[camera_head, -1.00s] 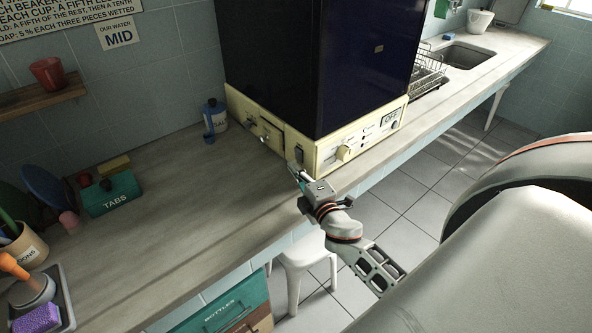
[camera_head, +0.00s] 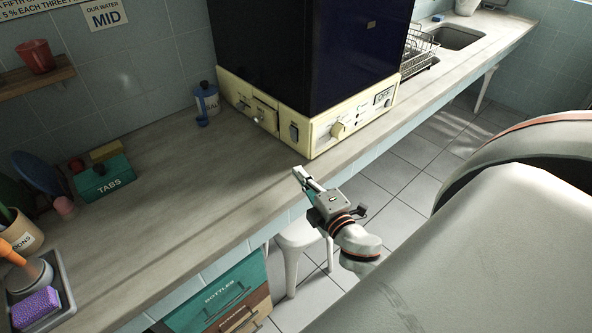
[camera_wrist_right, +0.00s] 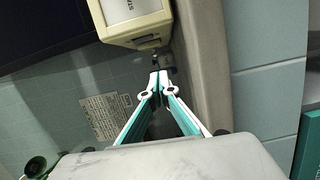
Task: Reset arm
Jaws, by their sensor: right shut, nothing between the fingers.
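My right gripper (camera_head: 301,174) is over the front edge of the counter, in front of the cream base of a dark machine. Its fingers are together and hold nothing. In the right wrist view the closed fingertips (camera_wrist_right: 157,78) point toward a corner of the cream base (camera_wrist_right: 135,24), with a gap visible in the head view. My left gripper is not in view.
A green TABS box (camera_head: 106,181), a white jar (camera_head: 207,100) and a purple sponge (camera_head: 36,306) are to the left. A white stool (camera_head: 300,240) stands below the counter edge.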

